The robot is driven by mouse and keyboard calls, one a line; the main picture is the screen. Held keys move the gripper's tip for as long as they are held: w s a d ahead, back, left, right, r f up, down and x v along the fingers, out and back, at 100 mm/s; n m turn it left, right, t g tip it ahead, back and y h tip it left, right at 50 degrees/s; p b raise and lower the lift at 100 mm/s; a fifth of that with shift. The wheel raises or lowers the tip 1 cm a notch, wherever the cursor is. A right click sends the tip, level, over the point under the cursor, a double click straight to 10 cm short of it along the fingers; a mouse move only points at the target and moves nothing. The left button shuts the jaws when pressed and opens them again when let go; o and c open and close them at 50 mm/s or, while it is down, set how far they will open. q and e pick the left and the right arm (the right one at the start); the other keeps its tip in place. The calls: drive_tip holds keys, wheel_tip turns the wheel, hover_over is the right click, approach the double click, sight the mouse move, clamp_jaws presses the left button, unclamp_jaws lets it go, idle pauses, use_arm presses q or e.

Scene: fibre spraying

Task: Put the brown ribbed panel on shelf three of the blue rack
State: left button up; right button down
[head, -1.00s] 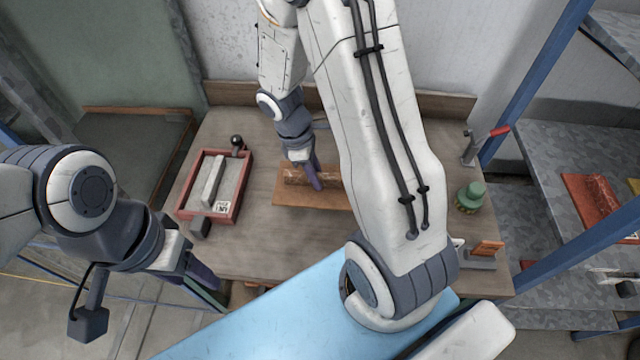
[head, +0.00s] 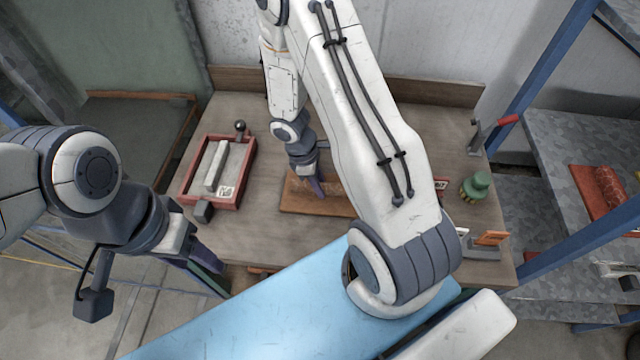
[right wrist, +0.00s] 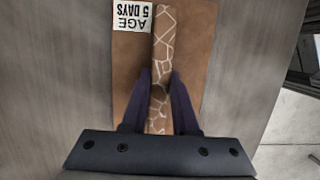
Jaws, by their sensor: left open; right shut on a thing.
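The brown ribbed panel (head: 300,204) is over the middle of the wooden bench, partly behind my right arm. In the right wrist view the flat brown board (right wrist: 192,45) carries a rib with pale crack-like lines and a white "AGE 5 DAYS" label. My right gripper (head: 318,188) is shut on the rib, one finger on each side, as the right wrist view (right wrist: 160,82) shows. The panel seems slightly raised off the bench. My left gripper (head: 212,275) is open and empty, left of the bench front. The blue rack (head: 540,72) stands at the right with grey shelves.
A red-framed tray (head: 244,178) with a grey bar lies left on the bench. A red ribbed panel (head: 590,190) occupies one rack shelf; a rack post crosses in front.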

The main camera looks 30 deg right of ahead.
drive_tip(key=shift+f, duration=0.15)
drive_tip(key=c, duration=0.7)
unclamp_jaws()
